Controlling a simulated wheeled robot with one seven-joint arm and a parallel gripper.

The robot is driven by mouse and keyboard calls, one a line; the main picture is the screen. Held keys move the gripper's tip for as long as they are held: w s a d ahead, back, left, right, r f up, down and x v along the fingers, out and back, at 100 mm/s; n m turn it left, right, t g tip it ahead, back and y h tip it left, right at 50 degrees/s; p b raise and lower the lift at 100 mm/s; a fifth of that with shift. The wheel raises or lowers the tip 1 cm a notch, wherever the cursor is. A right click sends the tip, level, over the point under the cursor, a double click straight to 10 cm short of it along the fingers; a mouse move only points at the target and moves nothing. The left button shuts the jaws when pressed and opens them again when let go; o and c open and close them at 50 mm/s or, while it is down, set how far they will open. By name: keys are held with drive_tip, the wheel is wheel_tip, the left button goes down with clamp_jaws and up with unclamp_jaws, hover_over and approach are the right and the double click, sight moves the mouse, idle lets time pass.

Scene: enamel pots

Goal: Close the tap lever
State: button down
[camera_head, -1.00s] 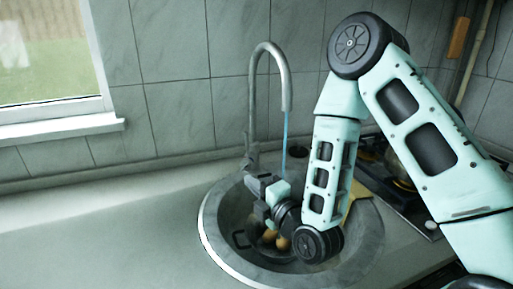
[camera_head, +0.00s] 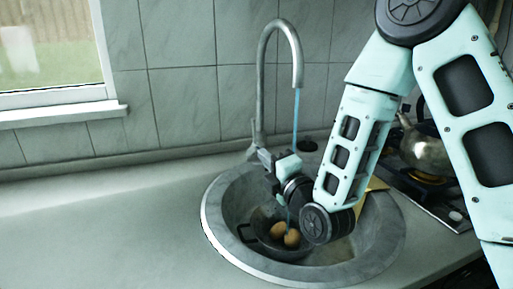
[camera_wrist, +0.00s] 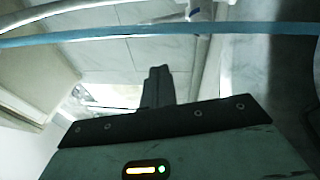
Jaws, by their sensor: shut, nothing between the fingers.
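The grey tap (camera_head: 258,95) rises behind the sink and curves over it. A thin blue stream of water (camera_head: 296,115) runs from its spout. The stream also crosses the top of the wrist view (camera_wrist: 160,33). My gripper (camera_head: 263,156) is at the foot of the tap, low over the sink's back rim. In the wrist view its dark fingers (camera_wrist: 158,86) are together, with nothing between them. The tap lever cannot be told apart from the gripper and the tap base; whether the fingers touch it is unclear.
The round sink (camera_head: 222,232) holds a dark pan (camera_head: 247,240) with several brown, egg-like things (camera_head: 279,230). A kettle (camera_head: 428,150) stands on the stove at the right. The counter (camera_head: 100,225) at left is clear. The tiled wall is close behind the tap.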

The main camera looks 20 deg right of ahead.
sight(255, 136)
drive_tip(key=p+x, duration=0.1)
drive_tip(key=x, duration=0.2)
drive_tip(key=d+p+x, duration=0.1)
drive_tip(key=x, duration=0.2)
drive_tip(key=d+p+x, duration=0.1)
drive_tip(key=x, duration=0.2)
drive_tip(key=shift+w+r, duration=0.2)
drive_tip(key=shift+r, duration=0.1)
drive_tip(key=shift+w+d+p, duration=0.35)
drive_tip(key=shift+w, duration=0.15)
